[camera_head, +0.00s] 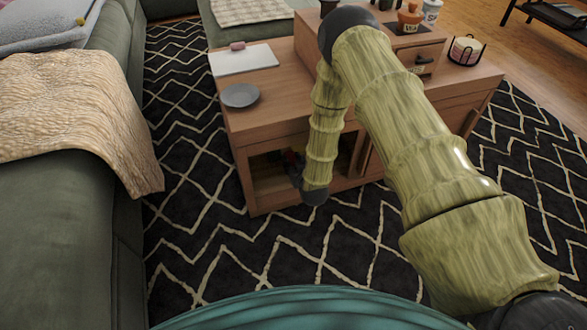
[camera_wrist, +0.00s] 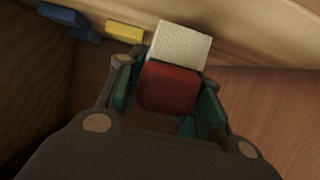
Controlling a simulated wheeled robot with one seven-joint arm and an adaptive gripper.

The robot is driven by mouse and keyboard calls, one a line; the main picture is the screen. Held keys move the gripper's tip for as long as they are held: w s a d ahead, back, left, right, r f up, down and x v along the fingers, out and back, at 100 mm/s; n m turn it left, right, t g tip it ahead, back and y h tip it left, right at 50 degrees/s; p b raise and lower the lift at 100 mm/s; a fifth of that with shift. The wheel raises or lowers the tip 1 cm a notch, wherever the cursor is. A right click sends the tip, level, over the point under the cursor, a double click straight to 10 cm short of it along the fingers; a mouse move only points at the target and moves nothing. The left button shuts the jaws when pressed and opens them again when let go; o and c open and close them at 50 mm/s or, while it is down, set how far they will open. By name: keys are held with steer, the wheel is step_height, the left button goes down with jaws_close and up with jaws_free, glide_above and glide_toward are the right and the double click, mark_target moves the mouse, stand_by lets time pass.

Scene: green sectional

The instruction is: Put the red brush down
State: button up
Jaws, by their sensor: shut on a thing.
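My gripper (camera_wrist: 167,92) is shut on the red brush (camera_wrist: 168,88), with a finger on each side of its red body. The brush's white textured part (camera_wrist: 180,44) points away from my gripper in the wrist view. In the head view my gripper (camera_head: 293,172) reaches low into the open compartment (camera_head: 262,182) in the front of the wooden table (camera_head: 262,122). Only a small bit of red shows there, and my arm hides part of the opening. I cannot tell whether the brush touches the compartment floor.
In the wrist view, blue pieces (camera_wrist: 62,15) and a yellow piece (camera_wrist: 125,32) lie beyond the brush. A grey plate (camera_head: 240,95) and a white board (camera_head: 243,60) are on the tabletop. A green sofa (camera_head: 60,235) stands left; patterned rug (camera_head: 195,200) lies clear before the table.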

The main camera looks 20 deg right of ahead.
steer(key=shift+f+b, duration=0.45)
steer(key=shift+f, duration=0.5)
steer(key=shift+f, duration=0.15)
steer(key=o, duration=1.1)
